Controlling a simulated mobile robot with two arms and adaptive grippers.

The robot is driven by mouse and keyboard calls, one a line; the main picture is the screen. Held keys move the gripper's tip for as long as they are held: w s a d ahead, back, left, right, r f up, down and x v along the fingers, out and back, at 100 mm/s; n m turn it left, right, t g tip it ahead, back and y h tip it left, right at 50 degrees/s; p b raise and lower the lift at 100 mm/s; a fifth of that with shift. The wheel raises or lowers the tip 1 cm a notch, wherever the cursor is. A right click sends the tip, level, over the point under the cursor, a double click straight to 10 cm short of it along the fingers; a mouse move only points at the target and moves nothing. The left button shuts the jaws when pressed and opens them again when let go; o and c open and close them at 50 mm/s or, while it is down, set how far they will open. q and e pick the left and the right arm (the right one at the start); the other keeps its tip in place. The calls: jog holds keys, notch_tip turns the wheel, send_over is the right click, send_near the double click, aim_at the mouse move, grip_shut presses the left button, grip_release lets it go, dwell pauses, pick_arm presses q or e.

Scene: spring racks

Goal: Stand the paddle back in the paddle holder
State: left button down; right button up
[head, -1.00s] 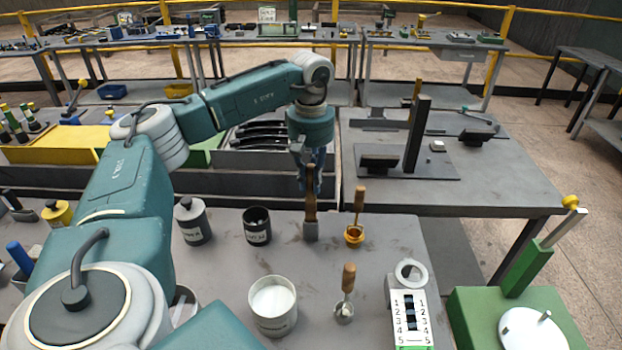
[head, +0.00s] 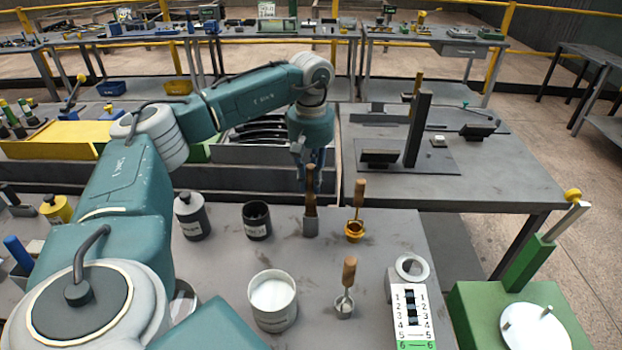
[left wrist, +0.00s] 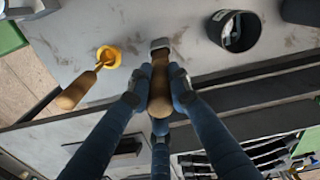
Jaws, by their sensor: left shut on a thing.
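The paddle (head: 310,203), with a brown wooden handle, stands upright at the middle of the near bench. My right gripper is not in view.
A white tub (head: 272,302) and another wooden-handled tool (head: 348,275) stand in front. Bare bench lies between them.

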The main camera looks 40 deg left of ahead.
aim_at(311, 166)
pick_arm(q)
jog(key=shift+f+b, duration=0.45)
jog(key=shift+f, duration=0.4)
jog(key=c, duration=1.5)
grip_release()
jog(key=shift+c, duration=0.2)
jog(key=shift+o, duration=0.5)
jog(key=o, duration=0.4)
jog(key=shift+r+p, duration=2.95)
jog(key=shift+r, duration=0.55)
